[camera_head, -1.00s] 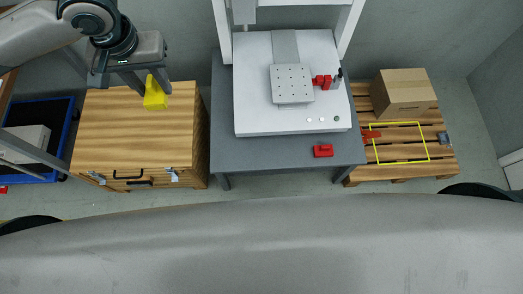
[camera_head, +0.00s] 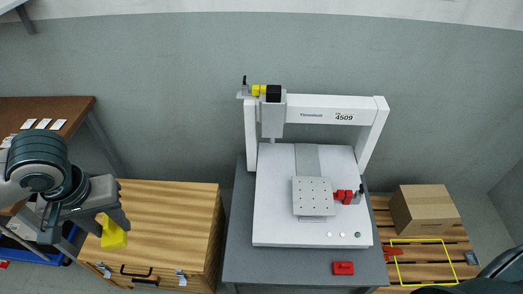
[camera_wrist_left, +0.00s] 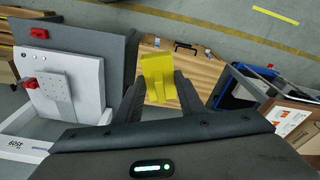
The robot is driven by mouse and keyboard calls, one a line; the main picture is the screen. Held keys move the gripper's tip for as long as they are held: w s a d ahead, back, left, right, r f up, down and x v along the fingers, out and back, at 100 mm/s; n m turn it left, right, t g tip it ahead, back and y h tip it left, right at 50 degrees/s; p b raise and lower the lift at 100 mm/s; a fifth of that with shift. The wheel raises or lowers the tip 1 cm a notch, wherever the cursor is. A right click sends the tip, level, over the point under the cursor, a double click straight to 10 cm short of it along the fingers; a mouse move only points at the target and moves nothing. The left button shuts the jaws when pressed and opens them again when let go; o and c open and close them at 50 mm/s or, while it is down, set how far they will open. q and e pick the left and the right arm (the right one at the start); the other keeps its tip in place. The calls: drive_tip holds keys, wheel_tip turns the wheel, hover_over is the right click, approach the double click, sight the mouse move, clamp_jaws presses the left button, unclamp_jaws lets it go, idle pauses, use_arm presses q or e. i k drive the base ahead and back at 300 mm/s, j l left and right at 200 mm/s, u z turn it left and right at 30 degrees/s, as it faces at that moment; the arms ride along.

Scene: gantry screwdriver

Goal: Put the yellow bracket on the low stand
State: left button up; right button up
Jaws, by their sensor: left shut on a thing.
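The yellow bracket (camera_head: 114,234) is held in the fingers of my left gripper (camera_head: 108,222), over the left part of the wooden cabinet top (camera_head: 175,215) in the head view. In the left wrist view the bracket (camera_wrist_left: 158,75) sits between the two dark fingers (camera_wrist_left: 160,92), with the cabinet top (camera_wrist_left: 190,75) behind it. The bracket appears raised above the wood; the exact gap cannot be told. Which thing is the low stand is not clear from these frames. My right gripper does not show.
A white gantry machine (camera_head: 375,130) stands on a grey table (camera_head: 290,264) right of the cabinet. A red block (camera_head: 343,268) lies on the table's front. A cardboard box (camera_head: 425,207) is on a pallet at right. A brown table (camera_head: 70,104) stands at left.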

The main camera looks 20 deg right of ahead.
sight(276, 268)
drive_tip(key=k+l, duration=0.1)
drive_tip(key=l, duration=0.3)
drive_tip(key=k+l, duration=0.15)
drive_tip(key=l, duration=0.2)
drive_tip(key=k+l, duration=0.1)
drive_tip(key=l, duration=0.3)
drive_tip(key=k+l, duration=0.1)
drive_tip(key=l, duration=0.25)
